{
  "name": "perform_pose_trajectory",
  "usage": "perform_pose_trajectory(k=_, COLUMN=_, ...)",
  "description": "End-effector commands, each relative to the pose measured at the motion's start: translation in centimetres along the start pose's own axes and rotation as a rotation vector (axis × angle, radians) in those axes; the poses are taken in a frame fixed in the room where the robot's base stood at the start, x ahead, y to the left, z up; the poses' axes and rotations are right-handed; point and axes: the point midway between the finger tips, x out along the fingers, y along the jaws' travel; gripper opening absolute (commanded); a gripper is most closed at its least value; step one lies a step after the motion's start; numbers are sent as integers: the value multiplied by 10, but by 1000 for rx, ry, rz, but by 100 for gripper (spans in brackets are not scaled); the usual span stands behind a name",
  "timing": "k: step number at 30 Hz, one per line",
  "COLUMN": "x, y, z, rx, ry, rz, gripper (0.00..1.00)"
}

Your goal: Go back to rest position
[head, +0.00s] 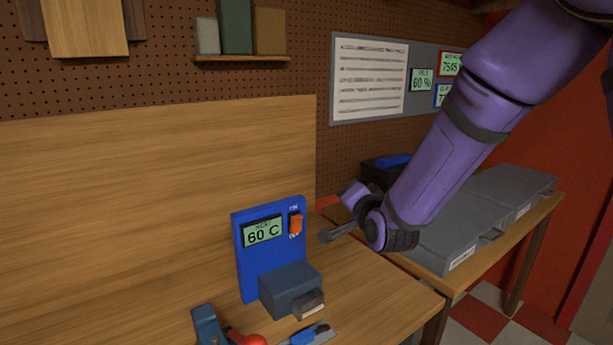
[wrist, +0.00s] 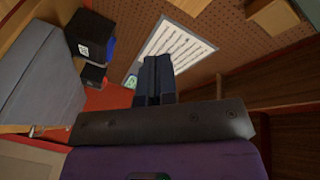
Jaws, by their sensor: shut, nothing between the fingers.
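My purple arm reaches in from the upper right in the head view. My gripper (head: 326,236) is to the right of the blue heater panel (head: 262,275), above the wooden bench, apart from the panel. The panel's display reads 60 C, and an orange switch (head: 296,222) sits beside it. In the wrist view my gripper's fingers (wrist: 158,62) are together with nothing between them. They point toward the pegboard wall and overlap the white notice sheet (wrist: 182,48) in that picture.
Grey cases (head: 480,215) lie on a side table at right. A dark box with a blue top (head: 385,170) stands behind my arm. A dark grey block (head: 290,288) and tools sit on the bench front. A shelf (head: 240,58) hangs on the pegboard.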

Motion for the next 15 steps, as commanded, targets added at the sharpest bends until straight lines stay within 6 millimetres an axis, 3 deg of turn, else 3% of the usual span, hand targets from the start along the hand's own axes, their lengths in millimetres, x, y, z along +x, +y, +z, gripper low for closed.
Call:
perform_pose_trajectory(k=1, x=-8, y=-4, z=-15, rx=-28, ry=-14, rz=26, gripper=0)
perform_pose_trajectory(k=8, x=-51, y=-7, z=-59, rx=-176, ry=-135, rz=171, gripper=0)
perform_pose_trajectory(k=15, x=-115, y=-4, z=-96, rx=-324, ry=-279, rz=312, gripper=0)
